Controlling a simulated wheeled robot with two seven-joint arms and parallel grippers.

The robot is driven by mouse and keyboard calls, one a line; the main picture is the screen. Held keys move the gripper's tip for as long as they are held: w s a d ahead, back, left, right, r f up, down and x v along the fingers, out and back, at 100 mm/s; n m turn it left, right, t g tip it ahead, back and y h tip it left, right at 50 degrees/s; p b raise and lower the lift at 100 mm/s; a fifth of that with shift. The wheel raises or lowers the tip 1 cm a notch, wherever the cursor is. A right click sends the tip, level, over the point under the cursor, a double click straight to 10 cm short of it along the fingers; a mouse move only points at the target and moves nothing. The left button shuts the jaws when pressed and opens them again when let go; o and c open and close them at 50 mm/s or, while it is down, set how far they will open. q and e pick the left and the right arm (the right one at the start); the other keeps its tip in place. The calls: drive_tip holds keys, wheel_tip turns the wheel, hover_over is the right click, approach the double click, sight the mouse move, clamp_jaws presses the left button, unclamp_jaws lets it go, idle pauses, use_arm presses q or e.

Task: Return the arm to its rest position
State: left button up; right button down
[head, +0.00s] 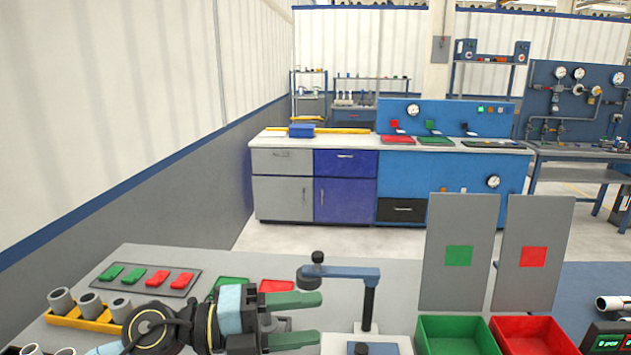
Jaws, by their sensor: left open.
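My left gripper (307,321) reaches in from the lower left, low over the grey table (215,258). Its two green fingers are apart and nothing shows between them. Several grey pipes (61,301) stand in a yellow rack (84,319) to the left of my arm, and more pipe ends show at the bottom left edge. Another light pipe (613,303) shows at the right edge. My right gripper is not in view.
A post with a blue arm (345,272) stands just right of my left gripper. A green bin (455,322) and a red bin (532,322) stand further right, before grey panels (458,213). A board with green and red pieces (143,276) lies behind the rack.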

use_arm(q)
drive_tip(key=w+a+r+n+t+y, duration=0.35)
drive_tip(key=a+n+t, duration=0.35)
drive_tip(key=n+t, duration=0.85)
drive_tip(key=s+a+f+n+g+y, duration=0.2)
drive_tip(key=s+a+f+n+y, duration=0.1)
drive_tip(key=a+f+n+y, duration=0.95)
drive_tip(key=s+f+n+g+y, duration=0.1)
drive_tip(key=s+f+n+g, duration=0.1)
drive_tip(key=s+f+g, duration=0.75)
drive_tip(key=s+f+n+g, duration=0.35)
drive_tip(key=s+f, duration=0.25)
drive_tip(key=s, duration=0.6)
wheel_tip(320, 180, down, 23)
drive_tip(key=g, duration=0.1)
drive_tip(key=s+a+f+m+g, duration=0.1)
drive_tip(key=s+a+f, duration=0.2)
drive_tip(key=s+f, duration=1.4)
drive_tip(key=shift+s+y, duration=0.3)
drive_tip(key=shift+s, duration=0.15)
